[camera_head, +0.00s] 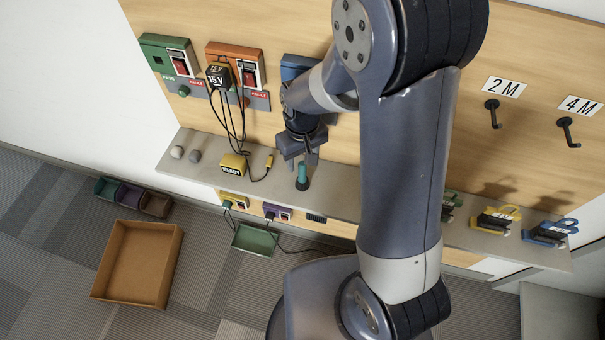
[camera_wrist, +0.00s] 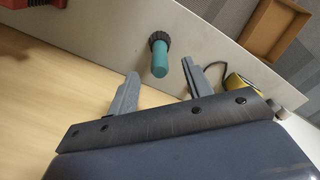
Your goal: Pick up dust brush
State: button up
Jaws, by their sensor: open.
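The dust brush (camera_head: 302,175) has a teal handle and a dark round end. It stands on the grey shelf below my gripper (camera_head: 300,154). In the wrist view the brush (camera_wrist: 160,58) shows beyond the gap between the fingertips, its dark end on the shelf and its teal handle toward me. My gripper (camera_wrist: 161,68) is open and empty, with one finger to each side of the brush's line. The fingers look apart from the handle, and the exact distance is hard to tell.
A yellow radio unit (camera_head: 233,167) with a cable lies on the shelf (camera_head: 349,200) left of the brush. The wooden back panel (camera_head: 270,30) carries green and orange boxes. Black hooks and blue and yellow devices are to the right. A brown tray (camera_head: 138,264) lies on the floor.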

aim_at(302, 172)
jog(key=shift+f, duration=3.45)
jog(key=shift+c, duration=0.3)
grip_shut()
jog(key=shift+r, duration=0.2)
